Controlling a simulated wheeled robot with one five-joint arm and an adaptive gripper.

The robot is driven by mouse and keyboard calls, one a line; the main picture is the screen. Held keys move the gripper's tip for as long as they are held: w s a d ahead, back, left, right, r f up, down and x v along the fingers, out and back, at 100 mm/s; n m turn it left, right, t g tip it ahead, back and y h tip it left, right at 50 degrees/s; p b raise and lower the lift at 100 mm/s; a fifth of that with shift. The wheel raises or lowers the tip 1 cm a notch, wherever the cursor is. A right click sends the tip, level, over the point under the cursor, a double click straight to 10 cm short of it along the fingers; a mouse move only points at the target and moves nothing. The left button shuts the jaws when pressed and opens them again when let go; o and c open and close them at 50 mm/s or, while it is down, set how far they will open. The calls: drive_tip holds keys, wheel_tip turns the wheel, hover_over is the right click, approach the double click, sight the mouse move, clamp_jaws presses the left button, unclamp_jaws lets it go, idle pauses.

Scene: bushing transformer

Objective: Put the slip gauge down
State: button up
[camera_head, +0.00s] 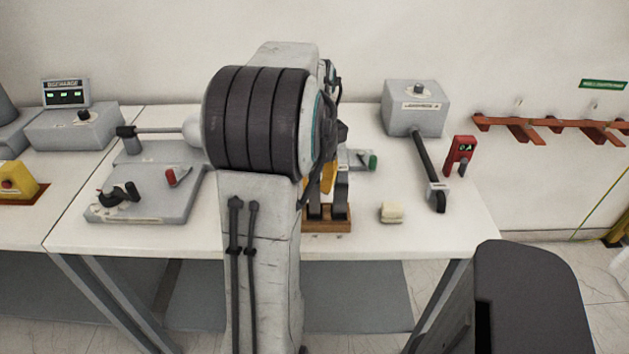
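My arm stands in the middle of the head view and hides most of my gripper (329,178). Only dark and yellow parts show to the right of the arm's thick ribbed joint, low over the table. A brown wooden stand (328,225) sits at the table's front edge, just below these parts, with dark grey upright pieces above it. I cannot tell which of these pieces, if any, is the slip gauge, or whether my gripper touches or holds one. The fingertips are not clearly visible.
The white table (440,225) has free room at the front right, around a small cream block (391,213). A grey box (415,108) with a black-handled rod, a red device (460,156) and a grey plate (150,185) with levers stand around. Red-brown wall brackets (550,125) are at right.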

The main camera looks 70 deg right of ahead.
drive_tip(key=o, duration=0.4)
drive_tip(key=shift+c, duration=0.2)
drive_tip(key=shift+r, duration=0.1)
drive_tip(key=r, duration=0.8)
drive_tip(key=a+r, duration=0.1)
drive_tip(key=r, duration=0.3)
drive_tip(key=shift+s, duration=0.15)
